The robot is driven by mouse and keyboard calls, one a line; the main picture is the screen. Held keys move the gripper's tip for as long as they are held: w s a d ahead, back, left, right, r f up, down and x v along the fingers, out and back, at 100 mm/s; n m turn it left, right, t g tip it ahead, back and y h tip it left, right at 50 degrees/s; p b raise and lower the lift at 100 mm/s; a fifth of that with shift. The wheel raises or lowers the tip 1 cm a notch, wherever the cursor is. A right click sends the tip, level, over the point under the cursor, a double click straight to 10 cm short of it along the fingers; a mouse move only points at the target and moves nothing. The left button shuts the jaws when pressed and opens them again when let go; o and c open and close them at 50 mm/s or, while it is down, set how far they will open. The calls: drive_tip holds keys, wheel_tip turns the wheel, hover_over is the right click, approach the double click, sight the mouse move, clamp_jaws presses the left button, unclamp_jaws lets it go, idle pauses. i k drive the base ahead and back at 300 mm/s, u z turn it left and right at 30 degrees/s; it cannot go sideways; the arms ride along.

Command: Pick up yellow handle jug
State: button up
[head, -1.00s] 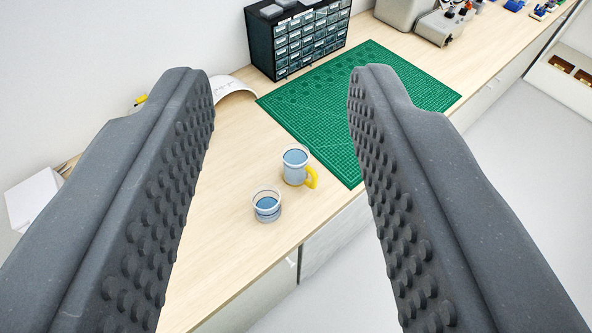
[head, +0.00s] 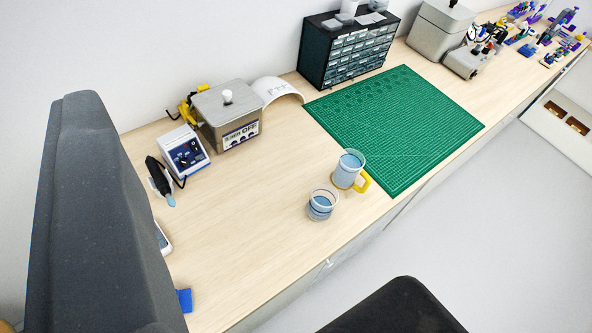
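The yellow handle jug (head: 348,172) stands upright on the wooden bench, right of centre in the head view. It is a clear vessel with blue contents, and its yellow handle (head: 364,182) points to the right, near the mat's edge. A smaller clear cup (head: 320,206) with blue contents stands close to its lower left. My gripper (head: 245,192) is wide open and empty. One finger fills the left side, and the other shows only partly at the bottom right. The jug is beyond the fingers, and neither finger touches it.
A green cutting mat (head: 400,125) lies right of the jug. A drawer cabinet (head: 347,52) stands behind it. A metal box (head: 228,117) and a blue-white control unit (head: 184,151) are at the back left. The bench front edge (head: 335,255) is close to the jug. The bench left of the cup is mostly clear.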

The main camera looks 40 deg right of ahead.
sight(350, 162)
drive_tip(key=u, duration=1.75)
drive_tip(key=k, duration=1.65)
drive_tip(key=z, duration=2.6)
drive_tip(key=i, duration=1.05)
